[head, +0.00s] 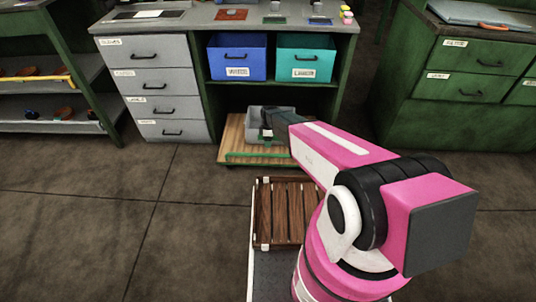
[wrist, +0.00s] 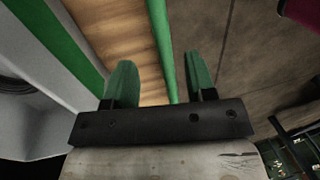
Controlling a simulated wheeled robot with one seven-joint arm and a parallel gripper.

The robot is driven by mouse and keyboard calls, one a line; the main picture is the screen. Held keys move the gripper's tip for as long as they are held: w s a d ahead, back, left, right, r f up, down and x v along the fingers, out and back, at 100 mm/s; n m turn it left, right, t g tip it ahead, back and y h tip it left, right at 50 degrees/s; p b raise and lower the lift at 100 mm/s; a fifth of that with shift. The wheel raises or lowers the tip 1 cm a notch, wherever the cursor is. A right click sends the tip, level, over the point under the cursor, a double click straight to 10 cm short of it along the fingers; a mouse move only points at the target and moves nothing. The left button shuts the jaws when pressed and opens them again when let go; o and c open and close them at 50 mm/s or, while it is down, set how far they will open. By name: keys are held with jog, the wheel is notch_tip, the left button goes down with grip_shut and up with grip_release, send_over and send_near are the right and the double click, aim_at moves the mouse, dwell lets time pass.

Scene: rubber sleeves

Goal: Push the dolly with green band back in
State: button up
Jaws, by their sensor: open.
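The dolly (head: 232,138) has a wooden top and a green band (head: 256,155) along its front edge. It stands under the bench, with its front sticking out of the open bay. A grey bin (head: 256,124) sits on it. In the wrist view, my gripper (wrist: 161,78) is open and empty, its fingers apart over the dolly's front edge. The green band (wrist: 160,35) runs between the fingers, with wooden top (wrist: 115,28) to the left and floor to the right. I cannot tell whether a finger touches it. In the head view my arm hides part of the dolly.
Blue (head: 237,57) and teal (head: 305,58) bins fill the shelf above the bay. A grey drawer unit (head: 158,88) stands left of it, and a green cabinet (head: 470,80) stands to the right. A slatted wooden crate (head: 286,212) is near my base. The floor at left is clear.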

jog(key=f, duration=0.2)
jog(key=s+f, duration=0.1)
jog(key=f, duration=0.5)
jog(key=shift+s+f, duration=0.1)
jog(key=shift+s, duration=0.2)
jog(key=shift+c, duration=0.4)
grip_shut()
